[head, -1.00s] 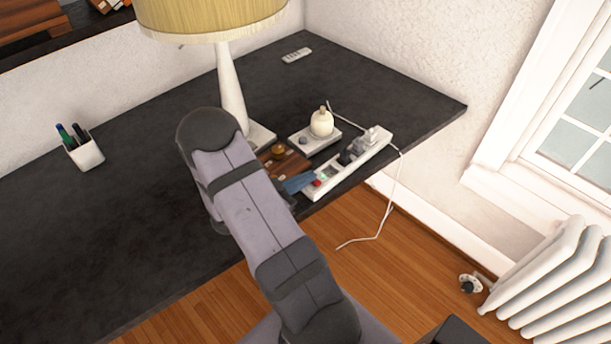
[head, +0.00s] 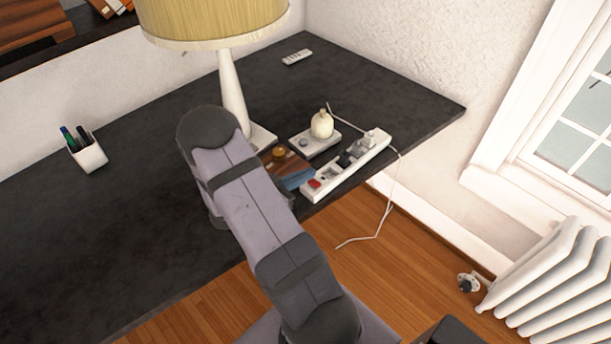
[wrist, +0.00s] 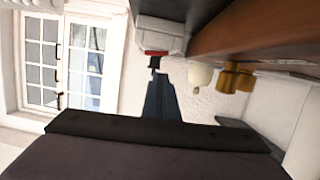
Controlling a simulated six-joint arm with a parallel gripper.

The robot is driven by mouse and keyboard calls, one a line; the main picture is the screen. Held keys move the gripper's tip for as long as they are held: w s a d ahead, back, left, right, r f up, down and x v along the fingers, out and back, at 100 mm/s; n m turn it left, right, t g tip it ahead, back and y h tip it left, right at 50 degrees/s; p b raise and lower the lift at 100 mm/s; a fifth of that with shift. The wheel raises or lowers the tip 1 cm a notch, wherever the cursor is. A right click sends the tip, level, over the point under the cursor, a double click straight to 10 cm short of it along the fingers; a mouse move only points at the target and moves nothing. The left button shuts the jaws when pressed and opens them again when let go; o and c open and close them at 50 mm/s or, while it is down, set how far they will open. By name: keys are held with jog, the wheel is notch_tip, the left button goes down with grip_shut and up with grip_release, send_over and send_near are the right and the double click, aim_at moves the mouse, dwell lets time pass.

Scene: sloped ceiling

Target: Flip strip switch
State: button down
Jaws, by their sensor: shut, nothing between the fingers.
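The white power strip (head: 347,167) lies along the front edge of the dark desk, with plugs in its far part. Its red switch (head: 314,184) is at the near left end. In the wrist view the strip's end (wrist: 160,38) and the red switch (wrist: 156,52) are at the top centre. My gripper (head: 304,179) is beside the switch end, partly hidden behind my arm. In the wrist view my gripper (wrist: 155,68) is shut and empty, its dark tip just at the red switch; I cannot tell whether they touch.
A lamp (head: 232,90) stands behind my arm. A brown wooden item (head: 286,163) and a grey base with a cream round object (head: 321,124) are near the strip. A white cord (head: 387,211) hangs off the desk edge. A pen cup (head: 88,155) is at left.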

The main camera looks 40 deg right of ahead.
notch_tip(320, 180, up, 2)
jog(key=shift+w+r+p, duration=0.1)
jog(key=shift+w+p, duration=0.05)
jog(key=shift+p, duration=0.35)
jog(key=b+v, duration=0.3)
jog(key=v, duration=0.6)
jog(key=shift+a, duration=0.5)
jog(key=shift+w, duration=0.25)
